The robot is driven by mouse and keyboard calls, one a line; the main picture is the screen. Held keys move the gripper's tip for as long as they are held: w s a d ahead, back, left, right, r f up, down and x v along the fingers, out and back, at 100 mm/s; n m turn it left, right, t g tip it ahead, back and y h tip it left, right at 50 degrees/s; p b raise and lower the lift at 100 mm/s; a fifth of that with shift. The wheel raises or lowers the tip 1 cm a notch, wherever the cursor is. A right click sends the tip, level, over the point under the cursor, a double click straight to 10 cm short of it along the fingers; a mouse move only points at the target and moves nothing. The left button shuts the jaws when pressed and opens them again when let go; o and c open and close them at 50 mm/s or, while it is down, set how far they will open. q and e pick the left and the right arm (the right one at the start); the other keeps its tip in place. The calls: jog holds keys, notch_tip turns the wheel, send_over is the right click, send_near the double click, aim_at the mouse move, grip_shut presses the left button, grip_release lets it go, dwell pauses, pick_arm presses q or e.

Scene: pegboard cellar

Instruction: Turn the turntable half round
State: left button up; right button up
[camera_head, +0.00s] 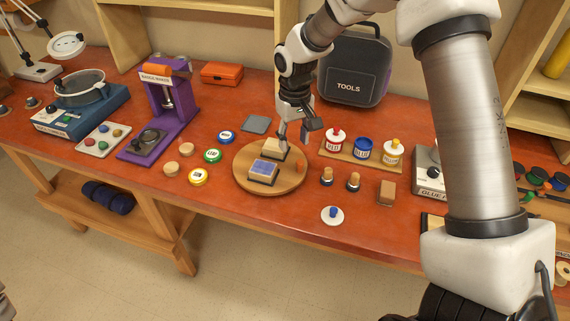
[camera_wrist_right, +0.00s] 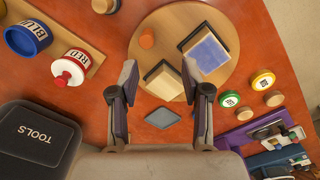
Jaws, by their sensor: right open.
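The round wooden turntable (camera_head: 288,183) lies on the red bench and also shows in the right wrist view (camera_wrist_right: 165,28). On it are a dark-sided block with a blue top (camera_head: 264,170), a similar block with a plain wooden top (camera_head: 273,150) and a small orange peg (camera_head: 299,164). My right gripper (camera_head: 294,138) is open and reaches down at the turntable's far side. In the wrist view its fingers (camera_wrist_right: 160,74) stand apart, with the plain-topped block (camera_wrist_right: 163,82) appearing between them; contact cannot be told.
Red, blue and yellow paint pots stand on a wooden board (camera_head: 340,155) to the right. A grey tile (camera_head: 255,124) and a tool case (camera_head: 353,70) are behind.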

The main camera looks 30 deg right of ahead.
aim_at(302, 161)
jog(key=d+f, duration=0.3)
jog(key=shift+s+d+f+p, duration=0.15)
jog(key=shift+d+f+p, duration=0.15)
jog(key=shift+d+p, duration=0.1)
jog(key=shift+s+f, duration=0.15)
jog(key=shift+f, duration=0.65)
jog(key=shift+a+f+p, duration=0.4)
jog(key=shift+a+f, duration=0.4)
jog(key=shift+a, duration=0.3)
jog(key=shift+a+f, duration=0.15)
jog(key=shift+f, duration=0.15)
jog(key=shift+d+f, duration=0.25)
jog(key=shift+d, duration=0.45)
jog(key=c, duration=0.9)
jog(key=shift+a+r, duration=0.15)
jog(key=shift+a, duration=0.2)
grip_shut()
pick_arm(q)
jog(key=shift+d+r, duration=0.8)
jog(key=shift+r, duration=0.25)
